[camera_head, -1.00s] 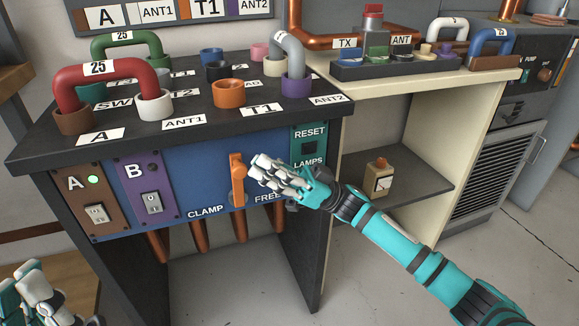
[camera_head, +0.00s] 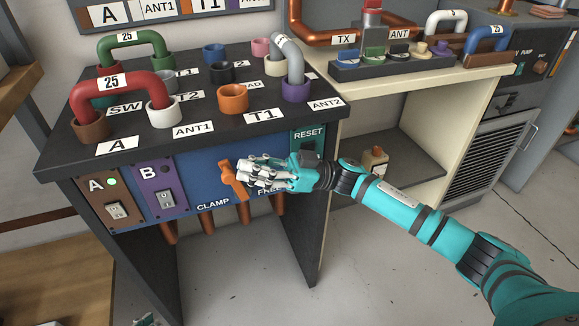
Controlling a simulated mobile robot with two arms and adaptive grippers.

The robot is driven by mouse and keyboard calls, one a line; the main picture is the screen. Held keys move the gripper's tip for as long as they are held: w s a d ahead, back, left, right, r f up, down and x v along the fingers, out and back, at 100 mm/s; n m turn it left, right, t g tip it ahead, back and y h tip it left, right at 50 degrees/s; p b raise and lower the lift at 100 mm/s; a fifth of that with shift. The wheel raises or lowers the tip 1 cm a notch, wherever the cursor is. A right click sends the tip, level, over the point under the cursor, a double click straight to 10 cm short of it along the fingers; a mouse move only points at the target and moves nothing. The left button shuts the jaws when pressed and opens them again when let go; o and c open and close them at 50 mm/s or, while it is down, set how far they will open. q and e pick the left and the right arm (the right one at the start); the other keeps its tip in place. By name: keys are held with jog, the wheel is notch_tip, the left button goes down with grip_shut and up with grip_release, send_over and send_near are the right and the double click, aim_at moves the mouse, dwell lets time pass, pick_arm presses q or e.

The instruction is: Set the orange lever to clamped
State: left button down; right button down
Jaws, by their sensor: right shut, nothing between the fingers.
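The orange lever (camera_head: 231,178) is on the blue front panel of the dark console, between the CLAMP label (camera_head: 213,204) on the left and the partly covered FREE label (camera_head: 266,190) on the right. Its upper end leans to the left, toward the CLAMP side. My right gripper (camera_head: 243,173) is shut and empty, right beside the lever on its right; its fingertips look to touch it, and it hides part of the panel. Only a sliver of my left gripper (camera_head: 146,320) shows at the bottom edge, too little to tell its state.
The console top holds coloured sockets and U-shaped links, among them a red one (camera_head: 110,82) and a green one (camera_head: 131,38). Brown A (camera_head: 113,205) and purple B (camera_head: 166,188) switch plates are left of the lever. Open floor (camera_head: 235,270) lies below.

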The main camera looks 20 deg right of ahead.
pick_arm(q)
jog(key=s+a+f+g+y+p, duration=0.1)
jog(key=s+a+f+g+p, duration=0.2)
jog(key=s+g, duration=0.5)
jog(key=shift+t, duration=0.9)
jog(key=shift+s+f+p, duration=0.2)
jog(key=shift+f+p, duration=0.4)
jog(key=shift+f, duration=0.65)
jog(key=shift+s+f+p, duration=0.15)
jog(key=shift+f+p, duration=0.4)
jog(key=shift+f, duration=0.65)
pick_arm(e)
jog(key=shift+s+a+h, duration=0.1)
jog(key=shift+a+h, duration=0.7)
jog(key=shift+a, duration=0.7)
jog(key=shift+r, duration=0.1)
